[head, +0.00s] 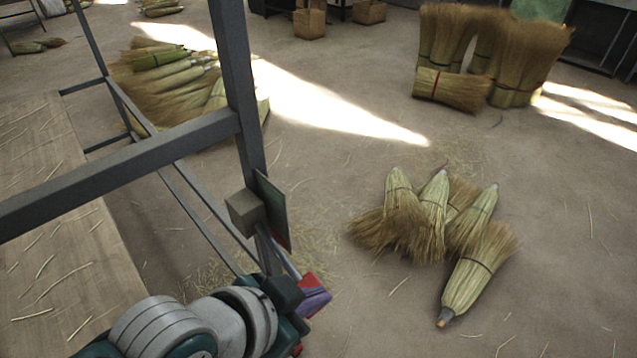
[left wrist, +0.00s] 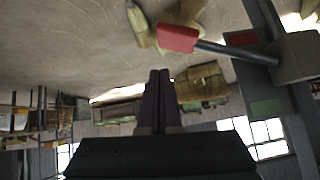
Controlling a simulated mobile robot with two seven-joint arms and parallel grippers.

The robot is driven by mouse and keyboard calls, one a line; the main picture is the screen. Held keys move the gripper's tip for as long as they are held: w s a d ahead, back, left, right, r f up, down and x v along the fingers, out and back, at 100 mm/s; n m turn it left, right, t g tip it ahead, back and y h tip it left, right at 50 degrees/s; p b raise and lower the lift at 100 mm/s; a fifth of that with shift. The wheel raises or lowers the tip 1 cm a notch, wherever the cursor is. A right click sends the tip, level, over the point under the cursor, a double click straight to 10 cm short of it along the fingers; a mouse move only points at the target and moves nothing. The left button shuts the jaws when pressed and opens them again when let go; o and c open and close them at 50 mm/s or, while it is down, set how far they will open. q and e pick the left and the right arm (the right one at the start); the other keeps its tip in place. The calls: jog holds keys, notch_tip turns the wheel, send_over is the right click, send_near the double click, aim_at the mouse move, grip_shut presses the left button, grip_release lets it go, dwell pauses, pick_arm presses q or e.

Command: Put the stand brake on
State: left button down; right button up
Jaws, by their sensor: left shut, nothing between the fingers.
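The stand is a dark grey metal frame (head: 120,170) at the left in the head view. Its brake looks like a lever with a red grip (head: 309,281) and a thin metal rod, running down from a block (head: 245,212) on the upright. In the left wrist view the red grip (left wrist: 178,38) and its rod (left wrist: 235,52) lie just past my fingertips. My left gripper (head: 318,298) has purple fingers, shut and empty, right beside the red grip. I cannot tell whether they touch it. The fingers also show in the left wrist view (left wrist: 159,75). My right gripper is out of view.
Several loose brooms (head: 435,220) lie on the floor to the right. A broom pile (head: 175,80) lies behind the frame, and bundles (head: 490,50) stand at the back right. A wooden surface (head: 60,240) is at the left. The floor between is mostly clear.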

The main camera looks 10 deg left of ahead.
pick_arm(q)
jog(key=s+d+p+v, duration=0.1)
jog(key=p+v, duration=0.2)
jog(key=v, duration=0.6)
jog(key=shift+s+d, duration=0.25)
jog(key=shift+s, duration=0.15)
